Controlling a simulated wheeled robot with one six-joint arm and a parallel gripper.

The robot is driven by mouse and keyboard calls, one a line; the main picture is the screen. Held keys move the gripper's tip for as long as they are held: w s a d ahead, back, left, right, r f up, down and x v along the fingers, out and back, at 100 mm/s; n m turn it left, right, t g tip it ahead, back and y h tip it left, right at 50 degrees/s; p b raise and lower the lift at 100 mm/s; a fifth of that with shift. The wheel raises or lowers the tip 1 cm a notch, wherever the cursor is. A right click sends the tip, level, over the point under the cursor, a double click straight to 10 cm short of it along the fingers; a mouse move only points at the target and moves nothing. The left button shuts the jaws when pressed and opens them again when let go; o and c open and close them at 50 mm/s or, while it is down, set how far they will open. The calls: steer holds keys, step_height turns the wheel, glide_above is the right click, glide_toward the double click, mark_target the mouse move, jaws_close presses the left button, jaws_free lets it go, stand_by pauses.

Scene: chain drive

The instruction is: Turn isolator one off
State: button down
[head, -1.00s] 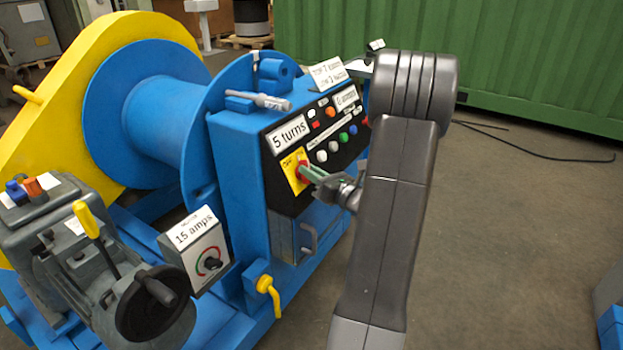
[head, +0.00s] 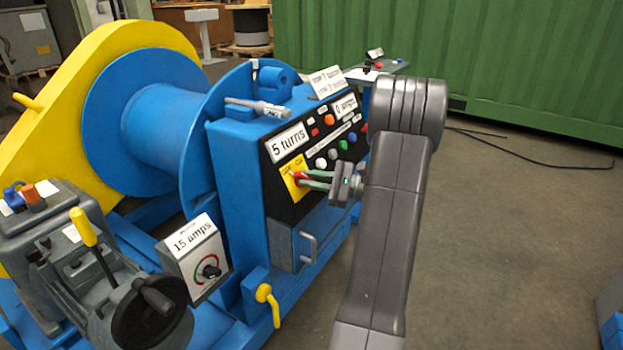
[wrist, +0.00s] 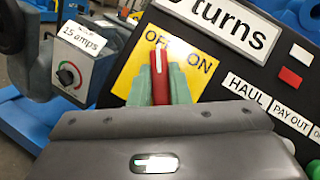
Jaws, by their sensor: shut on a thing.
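The isolator's red handle (wrist: 159,80) sits on a yellow plate (wrist: 133,72) marked OFF and ON, on the black panel of the blue winch. My gripper (wrist: 158,92) is shut on the red handle, with a green fingertip on each side. The handle's white line points toward the OFF lettering and partly covers it; ON is to its right. In the head view the yellow plate (head: 289,184) and my gripper (head: 308,179) show at the panel's lower left. No number for the isolator is readable.
Coloured buttons (head: 332,153) and a "5 turns" display (head: 288,140) are close above and right of the plate. A handle (head: 307,246) sticks out below. A "15 amps" box (head: 194,258) stands lower left. Open floor (head: 510,240) lies to the right.

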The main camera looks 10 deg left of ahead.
steer(key=shift+n+g+h, duration=0.4)
steer(key=shift+n+g, duration=0.4)
steer(key=shift+n, duration=0.6)
steer(key=c, duration=1.4)
jaws_free()
steer(key=shift+o, duration=0.2)
steer(key=w+d+p, duration=0.1)
steer(key=d+p, duration=0.2)
steer(key=d, duration=1)
steer(key=shift+d+p, duration=0.4)
steer(key=shift+a, duration=0.15)
